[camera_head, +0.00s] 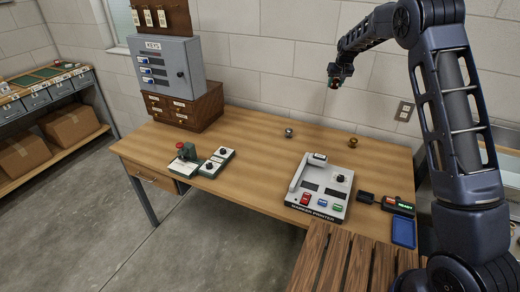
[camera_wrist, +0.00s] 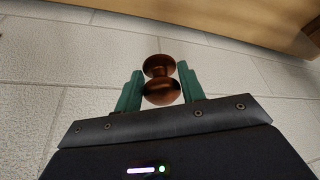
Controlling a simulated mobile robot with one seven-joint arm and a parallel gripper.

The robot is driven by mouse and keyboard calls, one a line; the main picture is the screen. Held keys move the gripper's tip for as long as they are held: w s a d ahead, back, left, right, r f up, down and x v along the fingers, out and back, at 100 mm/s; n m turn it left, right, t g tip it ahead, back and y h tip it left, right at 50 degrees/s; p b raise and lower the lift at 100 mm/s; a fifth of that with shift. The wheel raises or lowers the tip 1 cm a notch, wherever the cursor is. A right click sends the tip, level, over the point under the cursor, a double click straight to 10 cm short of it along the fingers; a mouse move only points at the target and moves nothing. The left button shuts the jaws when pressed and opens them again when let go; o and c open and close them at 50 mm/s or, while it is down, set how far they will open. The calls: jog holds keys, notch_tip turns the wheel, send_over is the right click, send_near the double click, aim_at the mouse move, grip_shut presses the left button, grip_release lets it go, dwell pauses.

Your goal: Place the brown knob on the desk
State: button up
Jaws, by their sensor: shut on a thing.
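The brown knob (camera_wrist: 160,90) is a shiny, copper-brown, spool-shaped piece between the green fingers of my gripper (camera_wrist: 160,82) in the wrist view. My gripper is shut on it. In the head view my gripper (camera_head: 335,82) is small and high, in front of the block wall and above the far edge of the desk; the knob is hard to make out there. The wooden desk (camera_head: 255,145) fills the middle of the head view, with bare wood over much of its top.
A silver knob (camera_head: 289,132) and a brass knob (camera_head: 380,142) stand near the desk's back edge. The marker printer (camera_head: 322,188) is at right, a green-and-white device (camera_head: 188,160) at left front, and the key cabinet (camera_head: 168,66) on a drawer box (camera_head: 185,108) at back left.

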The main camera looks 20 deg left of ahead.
jog(key=s+a+f+n, duration=0.2)
jog(key=s+a, duration=0.3)
jog(key=a, duration=0.5)
jog(key=s+a+f+n, duration=0.1)
jog(key=s+a+f, duration=0.2)
jog(key=s+a, duration=0.5)
jog(key=n+g+y, duration=0.1)
jog(key=n+y, duration=0.1)
send_over(251, 142)
jog(key=s+d, duration=0.1)
notch_tip(251, 142, down, 4)
notch_tip(251, 142, down, 20)
jog(key=shift+s+d+r, duration=0.1)
jog(key=shift+r, duration=0.1)
jog(key=shift+f, duration=0.1)
jog(key=o, duration=1.1)
jog(key=shift+f, duration=0.1)
jog(key=v, duration=1.2)
jog(key=shift+a+r, duration=0.25)
jog(key=shift+r, duration=0.05)
jog(key=shift+w, duration=0.2)
